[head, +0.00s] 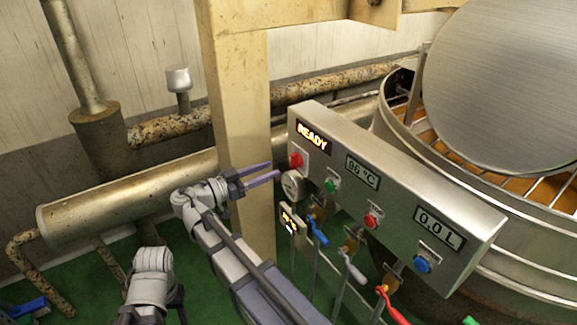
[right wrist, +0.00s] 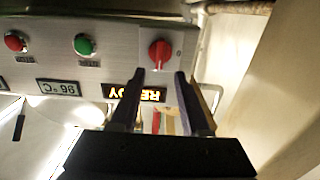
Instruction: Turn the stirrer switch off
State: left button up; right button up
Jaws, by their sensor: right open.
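A red rotary knob (head: 296,159), which I take to be the stirrer switch, sits at the left end of the steel control panel (head: 395,175), below a lit READY display (head: 312,135). In the right wrist view the red knob (right wrist: 160,54) lies ahead of and between my fingers, its ridge roughly upright in the picture. My right gripper (head: 271,170) is open and empty, its fingers (right wrist: 158,100) pointing at the knob from the left, apart from it. My left gripper is not visible; only part of my left arm shows at the bottom left.
Green (head: 331,186), red (head: 371,220) and blue (head: 422,263) buttons line the panel. A gauge (head: 293,185) and valves with coloured handles (head: 318,231) hang below. A beige post (head: 240,110) stands close behind my right gripper. The kettle (head: 530,225) is at the right.

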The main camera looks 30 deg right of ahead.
aim_at(291, 161)
jog(key=d, duration=0.7)
jog(key=shift+w+d, duration=0.25)
grip_shut()
dwell(0.4)
